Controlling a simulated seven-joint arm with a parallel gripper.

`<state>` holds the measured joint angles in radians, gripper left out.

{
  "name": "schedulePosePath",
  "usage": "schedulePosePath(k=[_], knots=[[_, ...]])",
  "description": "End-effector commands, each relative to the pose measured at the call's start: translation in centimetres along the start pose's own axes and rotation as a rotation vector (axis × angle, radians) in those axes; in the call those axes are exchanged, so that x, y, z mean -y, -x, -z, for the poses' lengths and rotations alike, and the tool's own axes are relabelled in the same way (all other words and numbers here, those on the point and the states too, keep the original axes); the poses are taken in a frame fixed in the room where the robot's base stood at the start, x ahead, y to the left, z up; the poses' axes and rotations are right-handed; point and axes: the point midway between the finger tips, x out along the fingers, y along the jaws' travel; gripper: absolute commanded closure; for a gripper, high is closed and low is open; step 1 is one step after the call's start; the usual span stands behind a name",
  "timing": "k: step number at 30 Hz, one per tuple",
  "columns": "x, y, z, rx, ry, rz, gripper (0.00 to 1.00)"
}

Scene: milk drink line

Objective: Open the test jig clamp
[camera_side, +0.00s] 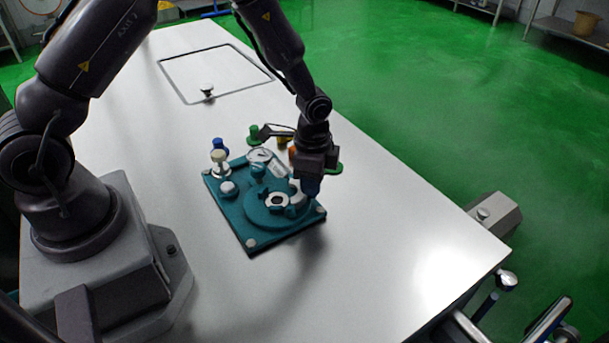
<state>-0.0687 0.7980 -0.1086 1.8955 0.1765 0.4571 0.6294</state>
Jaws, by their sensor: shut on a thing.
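The test jig (258,236) is a teal plate with pale corner dots, lying on the white table. A round teal clamp part (262,215) with a metallic ring (277,201) in its middle sits on its right half. My gripper (311,186) points down at the right edge of the jig, beside the round part. It is shut on a dark blue upright piece, which looks like the clamp handle; the fingers and the grip are too small and dark to make out fully. A pale dial (260,156) is at the jig's back edge.
The table's front right is clear.

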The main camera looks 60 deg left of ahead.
Motion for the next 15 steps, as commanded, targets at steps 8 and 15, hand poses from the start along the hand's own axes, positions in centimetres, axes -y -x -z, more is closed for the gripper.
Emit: schedulePosePath(k=[8, 15], knots=[[-1.0, 0.1, 1.6, 0.001, -0.267, 0.000, 1.00], [-2.2, 0.1, 2.6, 0.001, -0.494, 0.000, 1.00]])
